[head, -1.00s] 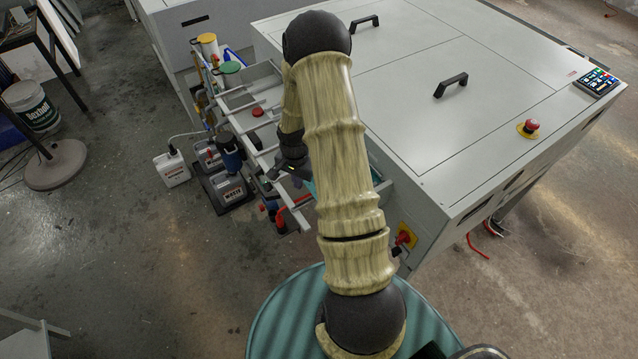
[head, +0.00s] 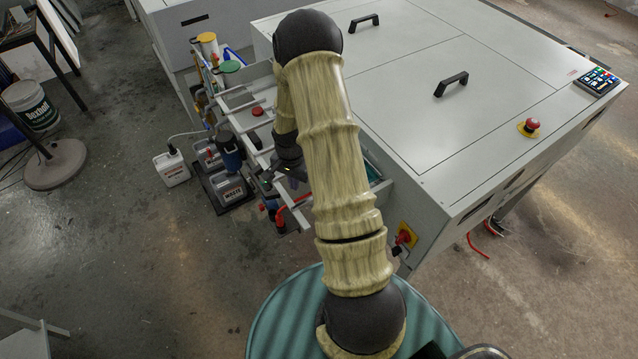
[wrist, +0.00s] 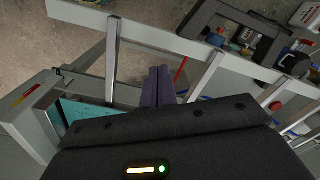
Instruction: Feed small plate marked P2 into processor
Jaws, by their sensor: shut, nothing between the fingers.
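The processor (head: 420,130) is the large light-grey box right of my arm in the head view. A teal sheet, probably the small plate (head: 373,172), shows in part at its near left side, by the feed end. In the wrist view the teal sheet (wrist: 90,113) lies flat at left, partly covered by my gripper body; no P2 mark is readable. My gripper (wrist: 158,78) is shut and empty, its dark fingers together over the rail frame, right of the sheet and apart from it. In the head view the gripper (head: 292,172) is small and partly hidden behind my arm.
A grey rail frame (wrist: 150,38) with crossbars surrounds my fingers. Bottles and canisters (head: 230,185) stand on the floor left of it. A red emergency button (head: 531,125) and a red-yellow switch (head: 404,238) stick out from the processor. The floor at left is mostly clear.

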